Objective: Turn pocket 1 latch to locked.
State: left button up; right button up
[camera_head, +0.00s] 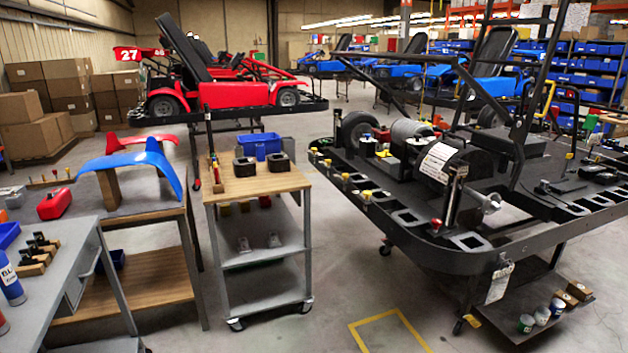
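A black kart chassis (420,247) stands on a stand at the right. Several square pockets line its near edge, such as one pocket (410,216) and another pocket near the corner (470,241). Small coloured knobs stand along the same edge, among them a yellow knob (367,196) and a red knob (436,225). I cannot tell which pocket is number 1, and the latch positions are too small to read. Neither of my grippers is in view.
A wooden-topped cart (250,185) with a blue bin (259,145) stands left of the chassis. A bench with blue and red fairings (128,167) and a grey table (60,265) are at the left. Floor between cart and chassis (345,265) is clear.

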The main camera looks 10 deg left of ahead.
aim_at(367, 194)
jog(key=i+j+u, duration=0.15)
jog(key=i+u, duration=0.15)
jog(key=i, duration=0.35)
jog(key=i+u, duration=0.35)
jog(key=i, duration=0.3)
